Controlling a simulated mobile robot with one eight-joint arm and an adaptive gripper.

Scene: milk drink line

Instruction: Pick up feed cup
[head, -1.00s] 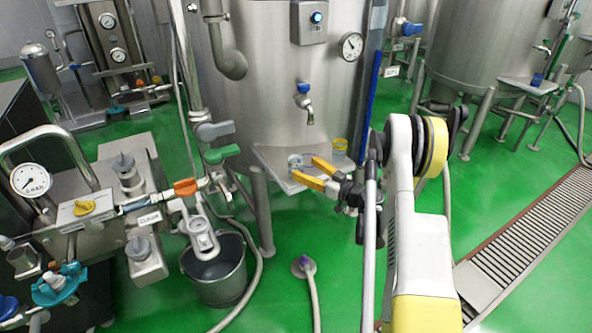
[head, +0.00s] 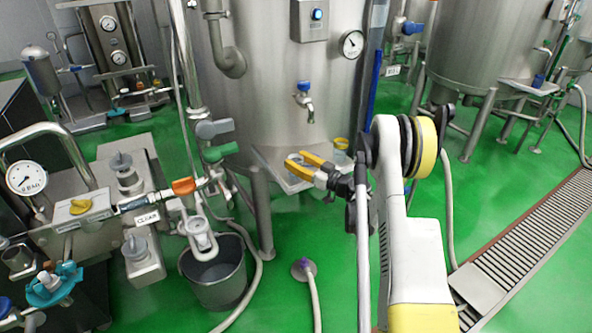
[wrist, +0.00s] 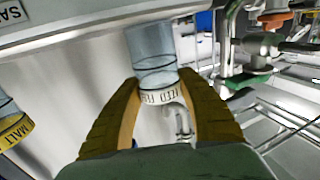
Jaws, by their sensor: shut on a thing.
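The feed cup (wrist: 153,45) is a clear cup with a white band lettered FEED. In the wrist view it sits between the two yellow fingers of my gripper (wrist: 158,84), which are shut on its banded end. In the head view my gripper (head: 299,161) is over the small steel shelf (head: 266,156) in front of the tank. The cup is only partly visible there between the fingertips. I cannot tell whether it clears the shelf.
A malt cup with a yellow band (head: 341,146) stands on the shelf to the right; it also shows in the wrist view (wrist: 12,128). A tap (head: 306,101) hangs above the shelf. A valve with a green handle (head: 221,152) is to the left.

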